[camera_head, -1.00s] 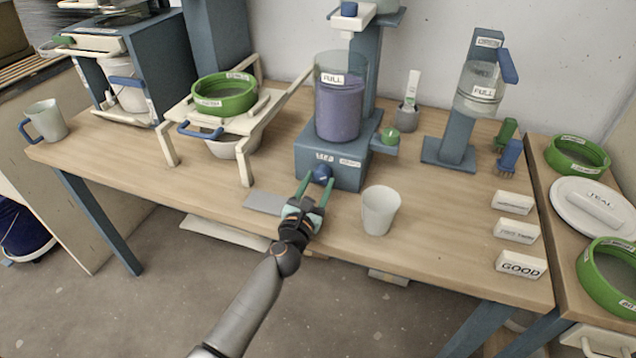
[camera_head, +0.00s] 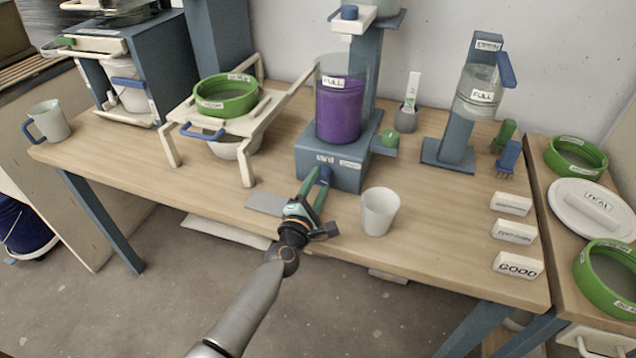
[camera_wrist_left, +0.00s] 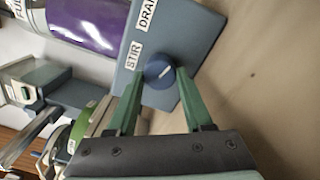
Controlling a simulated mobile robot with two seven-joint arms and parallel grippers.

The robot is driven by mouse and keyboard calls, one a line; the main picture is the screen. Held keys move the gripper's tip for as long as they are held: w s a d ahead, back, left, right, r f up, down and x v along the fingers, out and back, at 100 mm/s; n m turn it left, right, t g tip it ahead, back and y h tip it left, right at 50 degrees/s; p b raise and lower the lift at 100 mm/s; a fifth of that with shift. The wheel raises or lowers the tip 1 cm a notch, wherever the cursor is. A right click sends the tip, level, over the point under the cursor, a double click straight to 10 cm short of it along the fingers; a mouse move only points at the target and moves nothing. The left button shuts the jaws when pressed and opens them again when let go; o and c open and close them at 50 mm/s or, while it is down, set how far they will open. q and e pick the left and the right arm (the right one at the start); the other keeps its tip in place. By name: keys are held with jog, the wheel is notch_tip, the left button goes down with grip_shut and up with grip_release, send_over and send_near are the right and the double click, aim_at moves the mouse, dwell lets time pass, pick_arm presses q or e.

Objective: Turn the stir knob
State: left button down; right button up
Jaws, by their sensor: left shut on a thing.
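The blue stir knob (camera_head: 325,174) is on the front of a blue-grey mixer base (camera_head: 345,172). A clear container (camera_head: 338,105) labelled FULL, holding vivid purple liquid, stands on the base. My right gripper is not in view.
A white cup (camera_head: 380,212) stands right of my left gripper, near the table's front edge. A grey plate (camera_head: 266,203) lies to the left. A cream stand with a green sieve (camera_head: 226,95) is farther left. White label blocks (camera_head: 515,232) sit at the right.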

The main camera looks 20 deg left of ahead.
pick_arm(q)
jog(key=m+p, duration=0.1)
jog(key=m, duration=0.5)
jog(key=shift+r, duration=0.1)
jog(key=shift+m+p, duration=0.55)
jog(key=shift+m, duration=0.95)
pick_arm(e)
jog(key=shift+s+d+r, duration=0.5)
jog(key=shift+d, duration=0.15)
pick_arm(q)
jog(key=shift+m, duration=0.3)
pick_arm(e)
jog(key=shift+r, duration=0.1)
pick_arm(q)
jog(key=shift+c, duration=1.5)
grip_release()
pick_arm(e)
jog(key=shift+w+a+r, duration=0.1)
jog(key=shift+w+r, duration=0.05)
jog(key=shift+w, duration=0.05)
pick_arm(q)
jog(key=shift+s, duration=0.6)
jog(key=s+p, duration=0.1)
jog(key=s, duration=1)
jog(key=shift+s+a, duration=0.15)
jog(key=shift+a, duration=0.15)
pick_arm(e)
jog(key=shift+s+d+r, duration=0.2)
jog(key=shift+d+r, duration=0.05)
